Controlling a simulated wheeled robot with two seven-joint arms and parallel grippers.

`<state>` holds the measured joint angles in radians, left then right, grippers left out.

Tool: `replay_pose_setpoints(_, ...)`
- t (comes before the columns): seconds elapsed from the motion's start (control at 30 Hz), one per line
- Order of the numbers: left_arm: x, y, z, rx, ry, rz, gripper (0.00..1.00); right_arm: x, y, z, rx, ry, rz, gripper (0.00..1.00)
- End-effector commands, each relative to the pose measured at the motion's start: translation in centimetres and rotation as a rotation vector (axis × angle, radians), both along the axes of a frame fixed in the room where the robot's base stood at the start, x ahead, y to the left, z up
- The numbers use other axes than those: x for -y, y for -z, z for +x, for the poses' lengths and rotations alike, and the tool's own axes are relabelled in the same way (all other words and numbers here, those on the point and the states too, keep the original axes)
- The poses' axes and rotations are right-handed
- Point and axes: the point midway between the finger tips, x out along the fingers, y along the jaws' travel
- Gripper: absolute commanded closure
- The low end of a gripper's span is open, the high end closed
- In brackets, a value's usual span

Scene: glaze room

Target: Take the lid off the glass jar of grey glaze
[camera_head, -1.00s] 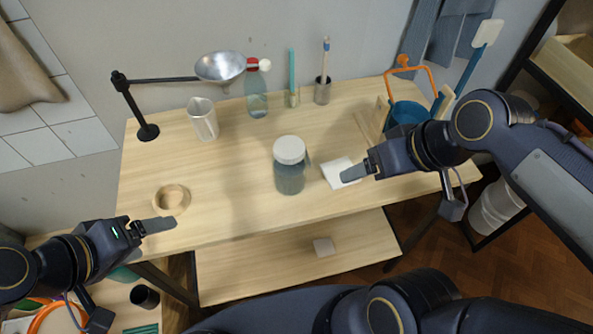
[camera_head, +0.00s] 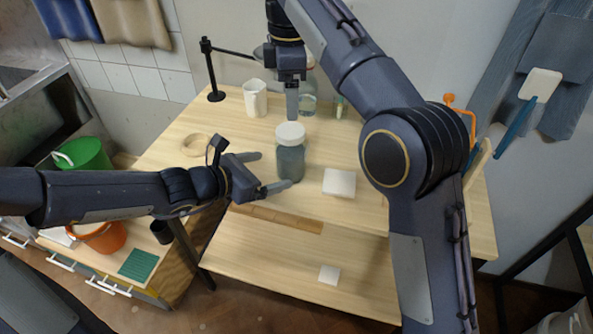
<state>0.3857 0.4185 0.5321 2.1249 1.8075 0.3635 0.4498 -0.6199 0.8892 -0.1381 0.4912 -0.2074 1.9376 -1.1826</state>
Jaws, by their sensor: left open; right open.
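The glass jar of grey glaze (camera_head: 291,163) stands upright on the wooden table, with its white lid (camera_head: 290,133) on top. My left gripper (camera_head: 270,171) is open at the jar's left side, with one finger behind-left of the jar and one in front of its lower part. I cannot tell whether the fingers touch the glass. My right gripper (camera_head: 292,104) points down just above and behind the lid. Its fingers line up in this view, so the gap between them is hidden.
A white pitcher (camera_head: 255,98) stands behind left of the jar and a clear bottle (camera_head: 308,104) behind it. A white tile (camera_head: 339,183) lies to the jar's right. A wooden ring (camera_head: 195,145) lies at the left. My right arm hides much of the table's right side.

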Motion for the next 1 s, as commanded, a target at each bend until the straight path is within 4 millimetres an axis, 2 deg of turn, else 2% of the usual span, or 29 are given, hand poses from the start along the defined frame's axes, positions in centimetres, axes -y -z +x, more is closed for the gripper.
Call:
replay_pose_setpoints(0.5, 4.9, 2.6, 3.8, -0.005, 0.0, -0.004, 0.09, -0.1, 0.0, 0.0, 0.001, -0.002, -0.001, 0.26)
replay_pose_setpoints(0.67, 5.5, 2.9, 4.4, -0.004, -0.001, -0.003, 0.09, -0.1, 0.0, 0.0, 0.001, -0.002, -0.001, 0.26)
replay_pose_setpoints(0.93, 5.6, 3.0, 4.5, -0.003, -0.002, -0.002, 0.09, 0.0, 0.0, 0.0, 0.001, -0.002, -0.001, 0.26)
replay_pose_setpoints(1.0, 5.6, 3.0, 4.5, -0.003, -0.002, -0.002, 0.16, 0.0, 0.0, 0.0, 0.001, -0.002, -0.001, 0.26)
